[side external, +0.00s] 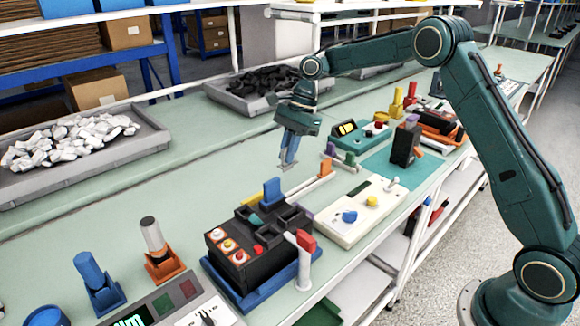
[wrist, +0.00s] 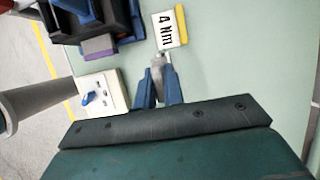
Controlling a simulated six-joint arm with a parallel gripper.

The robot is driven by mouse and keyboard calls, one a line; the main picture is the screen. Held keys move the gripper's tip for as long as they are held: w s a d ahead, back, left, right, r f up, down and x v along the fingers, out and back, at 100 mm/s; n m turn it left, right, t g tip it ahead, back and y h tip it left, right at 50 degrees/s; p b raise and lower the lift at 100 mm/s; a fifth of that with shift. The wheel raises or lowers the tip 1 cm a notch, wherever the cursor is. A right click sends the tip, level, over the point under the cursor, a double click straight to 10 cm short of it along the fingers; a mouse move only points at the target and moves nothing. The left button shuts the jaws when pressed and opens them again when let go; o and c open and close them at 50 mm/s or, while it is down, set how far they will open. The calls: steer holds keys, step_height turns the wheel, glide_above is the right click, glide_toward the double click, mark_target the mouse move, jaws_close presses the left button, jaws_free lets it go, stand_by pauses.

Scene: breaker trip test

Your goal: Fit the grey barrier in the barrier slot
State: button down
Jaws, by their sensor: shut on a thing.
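My gripper (side external: 288,160) is above the bench, behind the cream panel, pointing down. Its blue fingers also show in the wrist view (wrist: 158,88), shut on a small grey piece that appears to be the grey barrier (wrist: 157,66). Only part of the barrier shows between the fingers; in the side view its lower end is small and pale. The black breaker unit (side external: 228,268) sits in a blue base at the front, with several buttons, open compartments and an upright blue block. The gripper is apart from it, up and to the right. I cannot make out which opening is the barrier slot.
The cream panel (side external: 350,228) with blue and yellow knobs lies right of the unit. A red-headed grey post (side external: 303,262) stands at the unit's front. Bare bench lies left of the gripper.

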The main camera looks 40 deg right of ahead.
steer(key=shift+s+a+r, duration=0.2)
steer(key=shift+a+r, duration=0.2)
steer(key=shift+r, duration=0.05)
steer(key=s+a+r, duration=0.8)
steer(key=s+a, duration=0.3)
steer(key=s, duration=0.2)
steer(key=shift+s+r, duration=0.15)
steer(key=shift+s, duration=0.15)
steer(key=shift+f, duration=2.9)
steer(key=shift+f, duration=1.5)
